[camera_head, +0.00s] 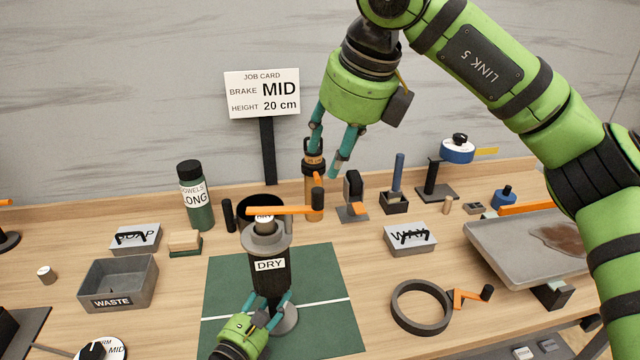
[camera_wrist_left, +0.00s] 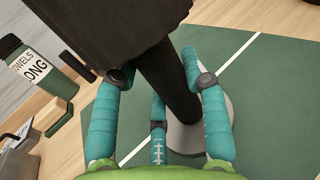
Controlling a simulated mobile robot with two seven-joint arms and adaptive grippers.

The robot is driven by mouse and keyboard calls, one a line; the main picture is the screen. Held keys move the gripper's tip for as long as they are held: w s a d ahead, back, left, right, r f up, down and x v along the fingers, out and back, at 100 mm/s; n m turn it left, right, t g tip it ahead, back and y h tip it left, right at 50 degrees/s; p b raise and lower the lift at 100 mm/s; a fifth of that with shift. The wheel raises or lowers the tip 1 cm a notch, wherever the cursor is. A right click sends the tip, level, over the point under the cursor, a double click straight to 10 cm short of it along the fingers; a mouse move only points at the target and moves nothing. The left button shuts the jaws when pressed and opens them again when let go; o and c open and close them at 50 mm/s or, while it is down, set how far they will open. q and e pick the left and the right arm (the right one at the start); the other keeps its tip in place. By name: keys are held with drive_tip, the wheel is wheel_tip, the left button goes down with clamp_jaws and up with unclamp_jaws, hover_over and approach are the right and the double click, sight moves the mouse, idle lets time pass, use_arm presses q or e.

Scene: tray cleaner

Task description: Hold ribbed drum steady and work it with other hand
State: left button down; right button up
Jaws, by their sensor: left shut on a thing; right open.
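The dark drum labelled DRY (camera_head: 270,270) stands upright on a round grey base (camera_head: 286,320) on the green mat (camera_head: 335,325). It has a grey top and an orange crank arm (camera_head: 278,210) with a dark knob (camera_head: 318,180) at its right end. My left gripper (camera_head: 270,308) is shut on the drum's lower part; in the left wrist view its teal fingers (camera_wrist_left: 160,110) are around the dark body (camera_wrist_left: 165,75). My right gripper (camera_head: 328,155) is open and empty, pointing down above and behind the crank knob. It does not appear to touch the knob.
A brown bottle-like thing (camera_head: 312,160) stands behind the crank, close to my right fingers. A grey ring (camera_head: 421,330) and stained tray (camera_head: 500,255) are right. A job card (camera_head: 262,93) reads MID, 20 cm.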

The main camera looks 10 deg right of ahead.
sight(318, 190)
drive_tip(key=x, duration=0.8)
drive_tip(key=shift+w+f, duration=0.15)
drive_tip(key=shift+f, duration=0.15)
